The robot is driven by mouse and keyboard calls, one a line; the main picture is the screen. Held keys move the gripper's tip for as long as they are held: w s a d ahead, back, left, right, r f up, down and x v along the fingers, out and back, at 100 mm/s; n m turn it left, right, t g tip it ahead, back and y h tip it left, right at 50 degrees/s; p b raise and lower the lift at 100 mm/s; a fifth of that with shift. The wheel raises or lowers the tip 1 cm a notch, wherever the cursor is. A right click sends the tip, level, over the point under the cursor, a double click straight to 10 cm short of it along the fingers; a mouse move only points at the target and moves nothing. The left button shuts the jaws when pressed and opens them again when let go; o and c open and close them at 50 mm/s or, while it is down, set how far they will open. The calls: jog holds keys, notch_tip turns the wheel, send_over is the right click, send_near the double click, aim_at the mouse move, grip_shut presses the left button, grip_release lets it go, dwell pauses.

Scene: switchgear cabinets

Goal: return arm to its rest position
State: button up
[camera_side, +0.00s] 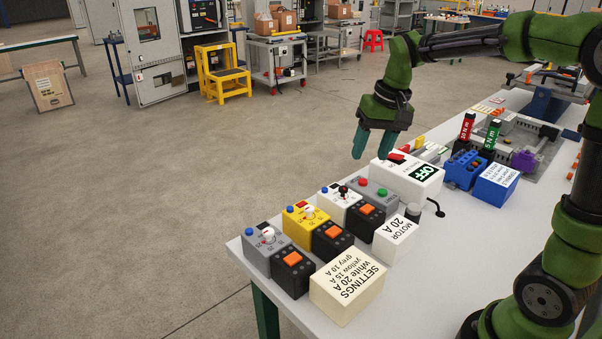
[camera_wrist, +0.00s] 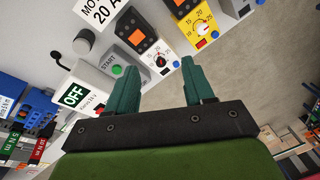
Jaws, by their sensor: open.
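My gripper (camera_side: 374,144) hangs in the air at the far edge of the white table, behind the white box marked OFF. Its two teal fingers point down, apart, with nothing between them. In the wrist view my gripper (camera_wrist: 166,95) is also open and empty. My green arm reaches in from the right, bent over the table.
Below stand the white OFF box (camera_side: 408,181), the grey box with coloured buttons (camera_side: 375,192), white, yellow (camera_side: 305,216) and grey dial boxes, a MOTOR 20 A block (camera_side: 396,238) and a SETTINGS block (camera_side: 347,290). Blue holders (camera_side: 464,170) stand right.

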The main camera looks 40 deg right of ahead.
jog(key=s+a+n+t, duration=0.1)
jog(key=s+a+t, duration=0.1)
jog(key=s+a, duration=0.2)
jog(key=s+a+r+n+t+y, duration=0.1)
jog(key=s+a+t, duration=0.2)
jog(key=s, duration=0.7)
jog(key=shift+s+a, duration=0.25)
jog(key=shift+a, duration=0.7)
